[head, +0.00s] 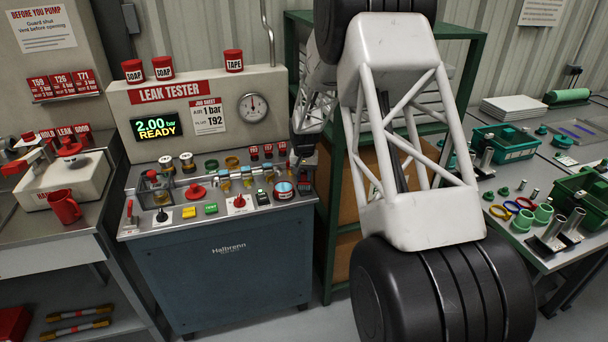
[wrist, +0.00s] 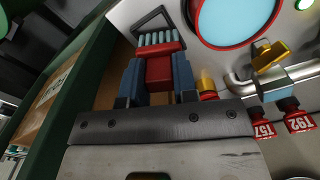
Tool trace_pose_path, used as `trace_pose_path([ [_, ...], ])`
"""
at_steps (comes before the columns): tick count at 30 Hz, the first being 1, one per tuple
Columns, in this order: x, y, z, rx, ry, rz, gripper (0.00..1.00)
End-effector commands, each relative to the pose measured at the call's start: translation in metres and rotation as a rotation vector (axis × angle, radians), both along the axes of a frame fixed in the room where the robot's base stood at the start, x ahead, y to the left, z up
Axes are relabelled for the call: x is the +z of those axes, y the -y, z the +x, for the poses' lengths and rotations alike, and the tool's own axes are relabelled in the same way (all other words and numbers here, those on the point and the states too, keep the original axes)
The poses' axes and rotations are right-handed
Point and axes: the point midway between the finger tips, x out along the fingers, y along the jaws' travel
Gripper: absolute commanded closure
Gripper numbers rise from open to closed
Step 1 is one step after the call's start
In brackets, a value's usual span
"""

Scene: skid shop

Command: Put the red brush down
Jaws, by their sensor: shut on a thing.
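The red brush (wrist: 160,70) shows in the wrist view, between the two fingers of my gripper (wrist: 158,82). It has a red body and a row of pale blue-green bristles at its far end. My gripper is shut on it. In the head view my gripper (head: 303,158) is at the right end of the leak tester bench (head: 225,245), close to the green rack post. The brush cannot be made out clearly in the head view. I cannot tell whether the brush touches the surface under it.
A pale blue round pad with a red rim (wrist: 236,18) is close beside the brush; it also shows in the head view (head: 284,190). A pipe with a yellow handle (wrist: 270,54) and red tags (wrist: 298,122) are to the right. The green rack (wrist: 75,75) stands left.

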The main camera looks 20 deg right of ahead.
Motion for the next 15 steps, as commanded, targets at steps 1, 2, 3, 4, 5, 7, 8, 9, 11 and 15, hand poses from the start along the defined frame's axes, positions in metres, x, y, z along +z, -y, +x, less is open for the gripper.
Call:
trace_pose_path([
  [1,-0.0012,0.0,0.0,0.0,0.0,0.0,1.0],
  [2,-0.0018,0.0,0.0,0.0,0.0,0.0,1.0],
  [3,-0.0026,0.0,0.0,0.0,0.0,0.0,1.0],
  [4,-0.0032,0.0,0.0,0.0,0.0,0.0,1.0],
  [5,-0.0036,0.0,0.0,0.0,0.0,0.0,1.0],
  [7,-0.0037,0.0,0.0,0.0,0.0,0.0,1.0],
  [8,-0.0037,0.0,0.0001,0.0,0.0,0.0,1.0],
  [9,-0.0037,0.0,0.0,0.0,0.0,0.0,0.72],
  [11,-0.0036,0.0,0.0,0.0,0.0,0.0,0.62],
  [15,-0.0036,0.0,0.0,0.0,0.0,0.0,0.48],
])
